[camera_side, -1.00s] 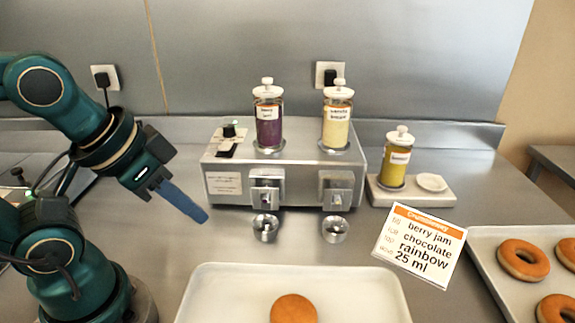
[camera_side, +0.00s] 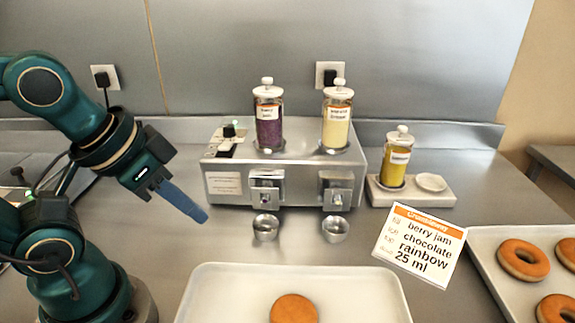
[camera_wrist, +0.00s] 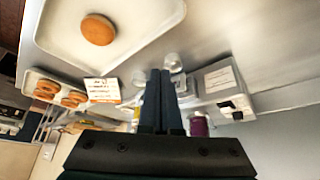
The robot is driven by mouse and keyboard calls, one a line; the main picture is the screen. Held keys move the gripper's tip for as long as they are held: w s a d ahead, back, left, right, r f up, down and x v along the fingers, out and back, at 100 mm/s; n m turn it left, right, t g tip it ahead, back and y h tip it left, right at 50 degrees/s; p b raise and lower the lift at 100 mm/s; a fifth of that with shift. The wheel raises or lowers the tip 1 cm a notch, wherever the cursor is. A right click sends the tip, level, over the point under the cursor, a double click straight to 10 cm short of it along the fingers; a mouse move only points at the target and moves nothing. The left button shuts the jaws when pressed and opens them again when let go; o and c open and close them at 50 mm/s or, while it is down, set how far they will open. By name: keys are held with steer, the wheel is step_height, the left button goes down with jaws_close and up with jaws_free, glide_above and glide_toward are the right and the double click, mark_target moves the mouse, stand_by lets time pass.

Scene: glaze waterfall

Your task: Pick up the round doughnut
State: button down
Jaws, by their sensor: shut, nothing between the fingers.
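The round doughnut (camera_side: 294,308), brown with no hole, lies on a white tray (camera_side: 236,274) at the front of the side view, cut off by the lower edge. In the wrist view the round doughnut (camera_wrist: 99,29) lies whole on the tray (camera_wrist: 66,43). My gripper (camera_side: 203,215) is shut and empty, above the counter to the left of the dispenser, well apart from the doughnut. Its blue fingers (camera_wrist: 158,74) lie together in the wrist view.
A metal dispenser (camera_side: 225,184) with a purple jar (camera_side: 269,127) and a cream jar (camera_side: 336,127) stands behind two small cups. A yellow jar (camera_side: 394,167) is to its right. An order card (camera_side: 419,246) stands near ring doughnuts (camera_side: 523,260) on a right tray.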

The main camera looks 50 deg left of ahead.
steer(key=c, duration=1.5)
jaws_free()
steer(key=shift+c, duration=0.2)
steer(key=o, duration=1.5)
steer(key=shift+o, duration=0.2)
steer(key=n+g, duration=0.3)
steer(key=g, duration=0.1)
glide_above(296, 309)
steer(key=w+a, duration=0.2)
steer(key=a, duration=0.1)
step_height(296, 309, down, 5)
steer(key=shift+m+g, duration=0.7)
steer(key=shift+g, duration=0.1)
steer(key=d+f, duration=0.1)
steer(key=s+d+f, duration=0.1)
steer(key=f, duration=0.1)
steer(key=s+d+f, duration=0.1)
steer(key=shift+f, duration=2.8)
